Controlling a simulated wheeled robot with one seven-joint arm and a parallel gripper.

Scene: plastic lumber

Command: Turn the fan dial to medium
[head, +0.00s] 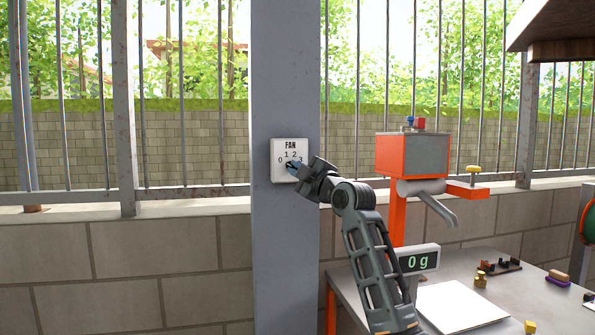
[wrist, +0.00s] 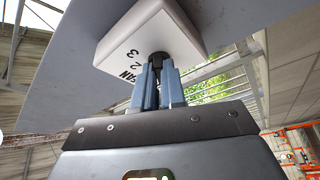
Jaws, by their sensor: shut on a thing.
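The fan dial is on a white plate (head: 281,147) marked FAN with 0, 1, 2 and 3, fixed to the grey post (head: 285,60). My gripper (head: 293,168) reaches the lower middle of this plate. In the wrist view, the plate (wrist: 130,30) fills the upper middle and my blue fingertips (wrist: 158,72) are closed on a small black knob (wrist: 158,60) on its face. The fingers cover most of the knob, so I cannot tell which number it points to.
An orange-and-grey machine (head: 412,155) with a spout stands right of the post. Below it, a table (head: 475,268) carries a scale display reading 0 g (head: 418,260), a white sheet (head: 460,305) and small blocks. Metal railings and a block wall (head: 160,265) flank the post.

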